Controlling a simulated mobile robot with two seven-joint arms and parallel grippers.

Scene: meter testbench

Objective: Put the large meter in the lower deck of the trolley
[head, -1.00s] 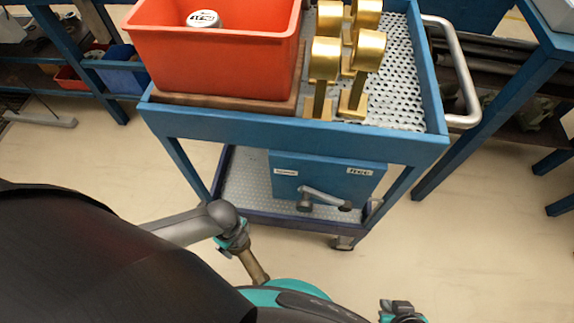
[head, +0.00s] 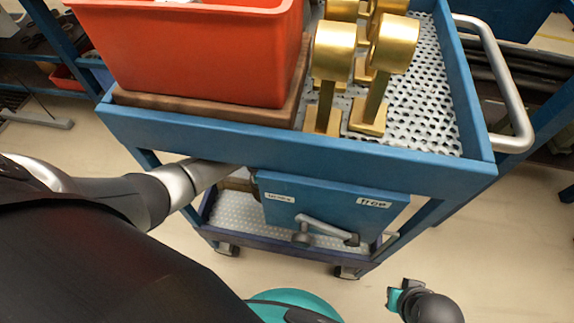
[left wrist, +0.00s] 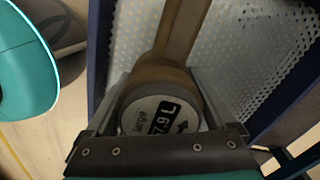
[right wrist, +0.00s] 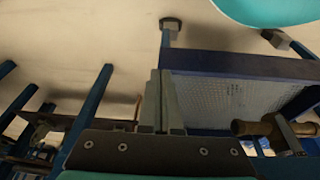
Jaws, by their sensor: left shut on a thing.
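My left gripper (left wrist: 160,80) is shut on the large meter (left wrist: 158,95), a brown body with a round white face, a dark number label and a long stem. In the left wrist view the meter is over the perforated lower deck (left wrist: 262,50); whether it touches is unclear. In the head view my left arm reaches below the trolley's upper deck, and a brown bit of the meter (head: 240,181) shows left of the blue panel. The lower deck (head: 238,213) shows beneath. My right gripper (right wrist: 165,80) is shut and empty, outside the trolley.
The upper deck (head: 445,100) carries a red crate (head: 200,55) on a brown board and several gold meters (head: 334,50). A blue panel (head: 335,203) with a grey handle and labels fills the right of the lower space.

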